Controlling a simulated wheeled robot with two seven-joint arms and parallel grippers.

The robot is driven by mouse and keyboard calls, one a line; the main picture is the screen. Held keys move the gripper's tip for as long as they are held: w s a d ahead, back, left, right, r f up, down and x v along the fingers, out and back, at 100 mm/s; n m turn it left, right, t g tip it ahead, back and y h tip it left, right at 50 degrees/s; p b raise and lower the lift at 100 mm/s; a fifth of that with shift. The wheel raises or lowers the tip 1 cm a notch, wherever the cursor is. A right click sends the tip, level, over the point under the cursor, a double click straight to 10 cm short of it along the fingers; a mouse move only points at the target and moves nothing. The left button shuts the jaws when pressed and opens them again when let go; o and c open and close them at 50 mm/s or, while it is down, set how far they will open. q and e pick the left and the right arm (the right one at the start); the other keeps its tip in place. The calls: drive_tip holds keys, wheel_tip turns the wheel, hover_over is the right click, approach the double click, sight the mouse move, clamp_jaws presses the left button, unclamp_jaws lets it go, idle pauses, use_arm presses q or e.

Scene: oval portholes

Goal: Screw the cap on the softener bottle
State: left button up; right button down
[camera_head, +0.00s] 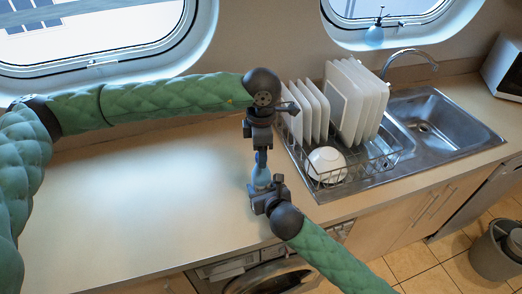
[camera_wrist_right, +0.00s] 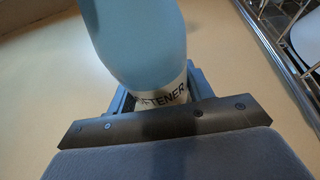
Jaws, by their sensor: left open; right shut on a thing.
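The light-blue softener bottle (camera_head: 261,178) stands upright over the worktop; its label ending in "TENER" shows in the right wrist view (camera_wrist_right: 150,45). My right gripper (camera_head: 265,192) is shut on the bottle's lower part; its jaws are beside the label in the wrist view (camera_wrist_right: 160,95). My left gripper (camera_head: 261,150) points down just above the bottle, with its jaws open. A small darker-blue piece, seemingly the cap (camera_head: 261,158), shows at the bottle's top, between or just below the left fingers. Whether the cap touches the bottle's neck is too small to tell.
A wire dish rack (camera_head: 318,182) with white plates (camera_head: 350,95) and a white bowl (camera_head: 326,163) stands close to the right of my grippers. The metal sink (camera_head: 440,115) lies beyond. The worktop (camera_head: 150,190) to the left is clear. A washing machine (camera_head: 275,278) sits below the front edge.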

use_arm(q)
wheel_tip(320, 180, up, 12)
drive_tip(key=shift+f, duration=0.15)
idle(0.3)
use_arm(e)
drive_tip(key=c, duration=0.5)
unclamp_jaws()
drive_tip(key=b+v, duration=0.2)
drive_tip(key=v, duration=0.4)
drive_tip(key=shift+s+d+f, duration=0.1)
drive_tip(key=shift+s, duration=0.15)
use_arm(q)
drive_tip(key=shift+f+b, duration=0.3)
drive_tip(key=shift+f, duration=1)
use_arm(e)
drive_tip(key=shift+s+d+r, duration=0.2)
drive_tip(key=shift+s+r, duration=0.15)
drive_tip(key=shift+s, duration=0.2)
use_arm(q)
drive_tip(key=shift+f, duration=0.1)
use_arm(e)
drive_tip(key=shift+s, duration=0.1)
